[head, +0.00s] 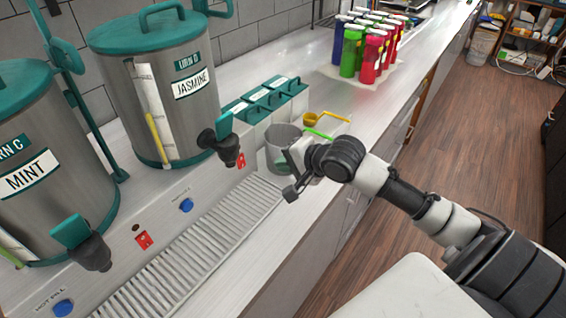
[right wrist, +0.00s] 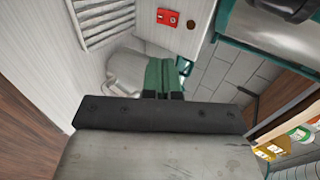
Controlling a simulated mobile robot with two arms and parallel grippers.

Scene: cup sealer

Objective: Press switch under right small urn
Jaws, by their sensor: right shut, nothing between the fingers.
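The right urn (head: 172,85) is a steel drum with a teal lid and a JASMINE label. Its black tap (head: 222,140) has a teal handle. A small red switch (head: 241,160) sits on the counter's front panel below and right of that tap. A red switch also shows at the top of the right wrist view (right wrist: 168,17). My right gripper (head: 292,188) is shut and empty, in front of and to the right of the switch, apart from it. Its fingertips show in the right wrist view (right wrist: 163,96). My left gripper is not in view.
The MINT urn (head: 40,170) stands left, with another red switch (head: 143,240) below. Blue buttons (head: 186,205) line the panel above the drip grate (head: 190,262). A grey container (head: 284,140), teal-lidded canisters (head: 262,100) and a green-handled scoop (head: 318,133) are near my right gripper.

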